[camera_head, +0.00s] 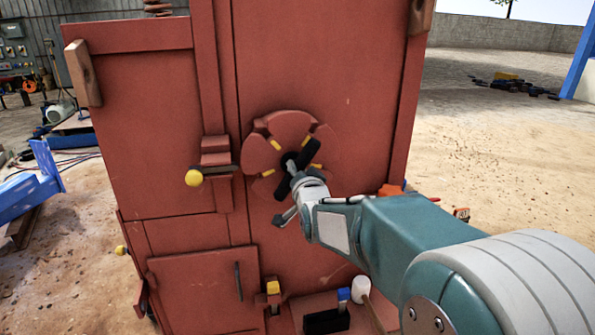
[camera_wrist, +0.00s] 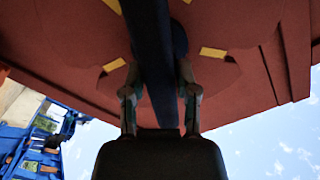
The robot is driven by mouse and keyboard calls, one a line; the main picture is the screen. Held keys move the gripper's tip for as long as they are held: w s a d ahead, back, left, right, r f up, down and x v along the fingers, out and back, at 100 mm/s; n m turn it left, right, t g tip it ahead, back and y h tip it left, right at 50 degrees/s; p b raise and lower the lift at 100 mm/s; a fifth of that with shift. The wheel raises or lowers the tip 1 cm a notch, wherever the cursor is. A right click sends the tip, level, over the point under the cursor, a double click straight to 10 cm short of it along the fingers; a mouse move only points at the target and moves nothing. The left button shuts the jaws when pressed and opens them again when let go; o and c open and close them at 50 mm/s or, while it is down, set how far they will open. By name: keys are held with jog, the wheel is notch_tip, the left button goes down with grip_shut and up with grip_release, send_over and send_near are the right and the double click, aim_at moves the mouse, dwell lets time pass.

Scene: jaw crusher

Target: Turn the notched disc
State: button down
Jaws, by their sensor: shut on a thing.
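The notched disc (camera_head: 262,152) is red, with notches in its rim and yellow marks, and sits on the front of the red machine. A black bar handle (camera_head: 311,152) crosses its middle, tilted with its upper end to the right. My gripper (camera_head: 292,170) is at the middle of the disc and partly hides it. In the wrist view, the two fingers of my gripper (camera_wrist: 158,75) stand on either side of the black bar (camera_wrist: 150,30) and are shut on it. The disc's yellow marks show around the dark hub (camera_wrist: 179,40).
Left of the disc is a lever with a yellow knob (camera_head: 193,178). Below is a small red door (camera_head: 205,290) with a dark handle. A ledge at the bottom holds a black block (camera_head: 326,321) and a white-headed mallet (camera_head: 361,289). Open sandy ground lies to the right.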

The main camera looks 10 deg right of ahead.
jog(key=shift+f, duration=0.1)
dwell(0.3)
jog(key=shift+c, duration=2)
grip_release()
jog(key=s, duration=1.2)
